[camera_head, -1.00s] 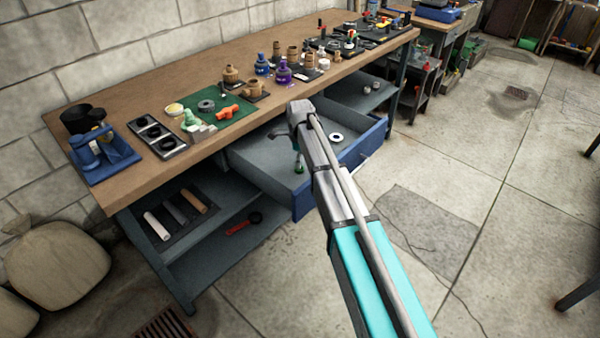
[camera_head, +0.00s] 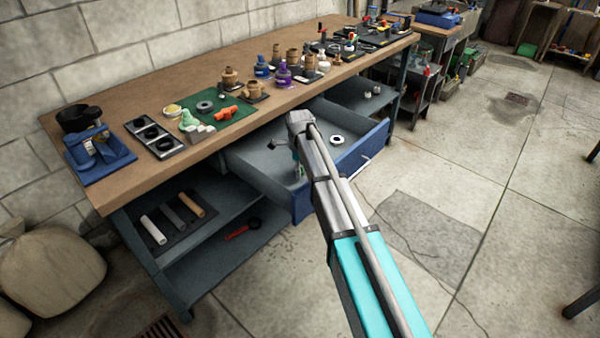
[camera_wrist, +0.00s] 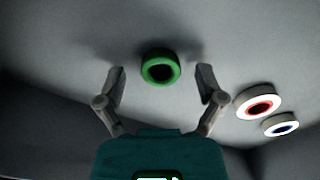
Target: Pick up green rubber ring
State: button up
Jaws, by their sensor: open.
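The green rubber ring (camera_wrist: 160,67) lies flat on the grey drawer floor in the wrist view, with a dark centre. My gripper (camera_wrist: 160,80) is open and empty, its two fingers spread to the left and right of the ring. The ring shows centred between the fingertips and slightly ahead of them, apart from both. In the head view my arm reaches over the open blue drawer (camera_head: 352,160). There the ring is mostly hidden by my arm, and only a bit of green shows near the gripper.
In the wrist view a white ring with a red inner edge (camera_wrist: 259,104) and a white ring with a blue inner edge (camera_wrist: 281,124) lie right of my gripper. The drawer walls surround them. The wooden workbench top (camera_head: 180,90) stands above the drawer, crowded with parts and fittings.

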jog(key=c, duration=0.8)
jog(key=shift+c, duration=0.2)
jog(key=shift+r, duration=0.1)
notch_tip(320, 180, up, 10)
jog(key=p, duration=1)
dwell(0.5)
